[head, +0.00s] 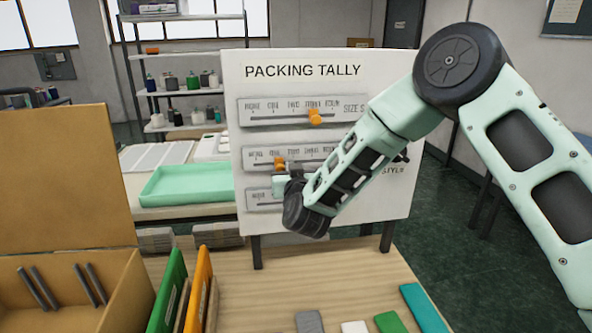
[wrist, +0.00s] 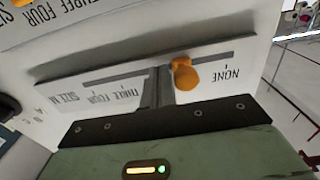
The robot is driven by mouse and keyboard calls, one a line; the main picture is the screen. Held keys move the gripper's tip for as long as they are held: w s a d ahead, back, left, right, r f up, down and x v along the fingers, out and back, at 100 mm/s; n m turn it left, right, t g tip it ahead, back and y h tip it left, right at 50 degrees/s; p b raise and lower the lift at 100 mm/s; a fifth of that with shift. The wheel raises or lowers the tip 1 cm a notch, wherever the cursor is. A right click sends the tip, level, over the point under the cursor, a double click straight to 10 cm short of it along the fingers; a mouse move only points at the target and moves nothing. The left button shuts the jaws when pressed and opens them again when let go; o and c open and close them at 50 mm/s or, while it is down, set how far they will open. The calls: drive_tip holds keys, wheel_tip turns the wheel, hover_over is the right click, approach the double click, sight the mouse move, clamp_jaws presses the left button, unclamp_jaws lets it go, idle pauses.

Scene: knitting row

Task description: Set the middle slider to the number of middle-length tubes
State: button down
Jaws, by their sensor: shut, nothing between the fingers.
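The white tally board (head: 380,80) stands upright with three slider scales. The middle scale, marked SIZE M in the wrist view, has an orange knob (head: 280,162) around ONE, left of centre. In the upside-down wrist view the knob (wrist: 184,75) is between NONE and my fingers. My gripper (wrist: 160,85) is shut and empty at the scale, on the higher-number side of the knob. They look very close; I cannot tell if they touch. Its fingers hide some labels. Several dark grey tubes (head: 38,287) stand leaning in the cardboard box (head: 120,285); their lengths are hard to compare.
The top slider's orange knob (head: 314,117) is near THREE. My arm covers most of the bottom scale (head: 258,198). Green (head: 168,290) and orange (head: 202,285) folders stand beside the box. Several flat coloured blocks lie along the wooden table's (head: 320,280) front. A mint tray (head: 185,185) is behind.

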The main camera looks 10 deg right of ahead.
drive_tip(key=shift+a, duration=0.1)
drive_tip(key=s+d+b, duration=0.1)
drive_tip(key=s, duration=0.7)
drive_tip(key=shift+b, duration=0.35)
idle(0.4)
